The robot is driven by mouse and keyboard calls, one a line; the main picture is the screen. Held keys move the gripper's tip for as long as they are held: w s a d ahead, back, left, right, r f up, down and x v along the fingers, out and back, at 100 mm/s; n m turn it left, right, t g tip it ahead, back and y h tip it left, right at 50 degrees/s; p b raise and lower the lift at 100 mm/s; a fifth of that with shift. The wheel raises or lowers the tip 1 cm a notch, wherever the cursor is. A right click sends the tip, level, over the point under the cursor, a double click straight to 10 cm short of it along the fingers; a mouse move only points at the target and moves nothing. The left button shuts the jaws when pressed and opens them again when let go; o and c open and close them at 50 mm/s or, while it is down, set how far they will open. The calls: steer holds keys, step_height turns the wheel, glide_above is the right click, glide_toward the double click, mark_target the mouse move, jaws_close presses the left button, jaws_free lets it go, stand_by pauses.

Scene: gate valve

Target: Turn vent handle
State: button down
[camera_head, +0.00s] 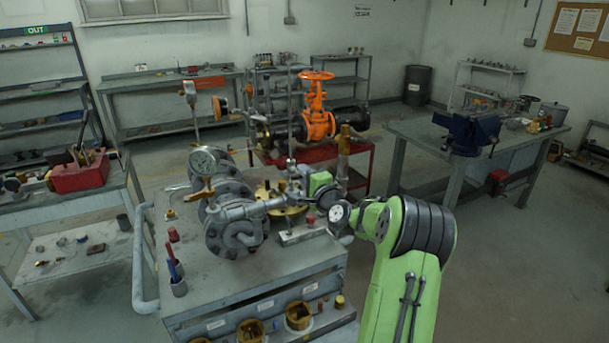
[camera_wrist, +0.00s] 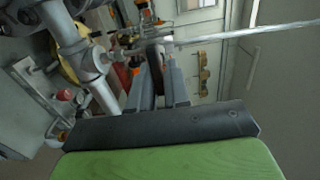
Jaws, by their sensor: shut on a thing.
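The grey cart top (camera_head: 190,268) has free room at the front left. A red screwdriver-like tool (camera_head: 172,242) stands there in a holder. An orange valve (camera_head: 317,108) stands behind on a red cart. A workbench (camera_head: 400,128) with a blue vise (camera_head: 470,132) is at the right.

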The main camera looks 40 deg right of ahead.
steer(key=c, duration=1.2)
jaws_free()
steer(key=shift+s, duration=0.1)
steer(key=b+v, duration=0.3)
steer(key=v, duration=1.2)
steer(key=shift+s+a, duration=0.2)
steer(key=shift+s, duration=0.1)
